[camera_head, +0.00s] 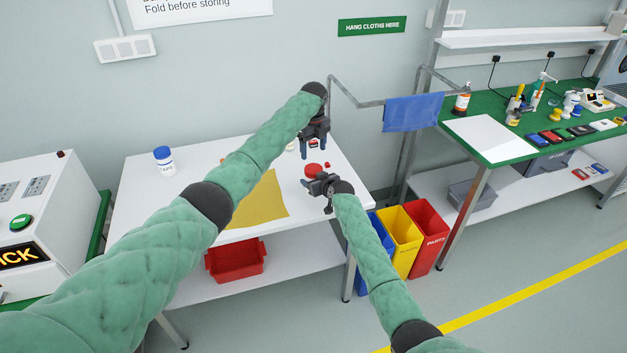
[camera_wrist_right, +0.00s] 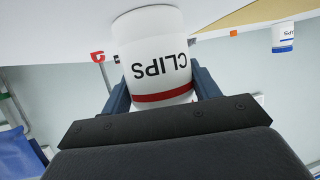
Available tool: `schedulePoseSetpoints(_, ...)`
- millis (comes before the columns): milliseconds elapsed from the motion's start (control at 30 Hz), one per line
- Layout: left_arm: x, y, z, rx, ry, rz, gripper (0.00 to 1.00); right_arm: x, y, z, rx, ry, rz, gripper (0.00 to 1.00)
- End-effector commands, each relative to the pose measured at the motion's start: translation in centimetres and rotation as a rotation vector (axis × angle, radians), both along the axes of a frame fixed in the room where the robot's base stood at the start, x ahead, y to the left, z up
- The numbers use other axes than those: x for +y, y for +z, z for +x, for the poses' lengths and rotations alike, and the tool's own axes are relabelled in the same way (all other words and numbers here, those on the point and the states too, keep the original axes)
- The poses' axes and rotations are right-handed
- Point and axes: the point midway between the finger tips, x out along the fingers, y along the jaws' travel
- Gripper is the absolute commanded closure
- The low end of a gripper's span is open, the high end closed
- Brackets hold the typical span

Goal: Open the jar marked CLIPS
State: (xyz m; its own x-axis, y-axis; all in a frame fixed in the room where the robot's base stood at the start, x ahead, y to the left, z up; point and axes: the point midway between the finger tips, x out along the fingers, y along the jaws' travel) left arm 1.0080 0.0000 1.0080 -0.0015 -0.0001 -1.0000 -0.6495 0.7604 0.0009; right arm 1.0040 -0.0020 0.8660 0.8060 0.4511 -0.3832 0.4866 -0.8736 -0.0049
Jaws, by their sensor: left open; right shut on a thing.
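The white jar marked CLIPS (camera_wrist_right: 155,55) stands between the fingers of my right gripper (camera_wrist_right: 160,95), which is shut on it. Its lettering and red band show upside down in the right wrist view. In the head view my right gripper (camera_head: 310,181) is low at the table's right part, beside a round red top (camera_head: 314,169) that looks like the jar's lid. The jar's body is mostly hidden there. My left gripper (camera_head: 309,150) is open, pointing down, above and behind the red top and apart from it.
A white jar with a blue lid (camera_head: 164,160) stands at the back left of the white table (camera_head: 140,205). A yellow cloth (camera_head: 262,204) lies mid-table, partly behind my left arm. A red bin (camera_head: 236,262) is on the shelf below. Coloured bins (camera_head: 403,240) stand right of the table.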

Motion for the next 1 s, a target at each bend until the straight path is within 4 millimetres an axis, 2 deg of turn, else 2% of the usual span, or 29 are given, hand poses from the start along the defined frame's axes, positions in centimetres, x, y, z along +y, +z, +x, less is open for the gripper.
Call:
schedulePoseSetpoints(167, -1.4, -1.0, -0.8, 0.018, -0.003, -0.028, 0.32, 0.0, 0.0, 0.0, 0.000, 0.000, 0.000, 1.00)
schedulePoseSetpoints(233, -2.2, -1.0, -1.0, 0.023, 0.003, -0.056, 0.32, 0.0, 0.0, 0.0, 0.000, 0.000, 0.000, 1.00)
schedulePoseSetpoints(367, -2.6, -0.5, -0.8, 0.022, 0.082, -0.077, 0.32, 0.0, 0.0, 0.0, 0.000, 0.000, 0.000, 1.00)
schedulePoseSetpoints(800, -0.2, 0.6, 0.1, 0.001, 0.603, -0.012, 0.32, 0.0, 0.0, 0.0, 0.000, 0.000, 0.000, 1.00)
schedulePoseSetpoints(1000, 0.0, 0.6, 0.1, -0.001, 0.749, 0.002, 0.32, 0.0, 0.0, 0.0, 0.000, 0.000, 0.000, 1.00)
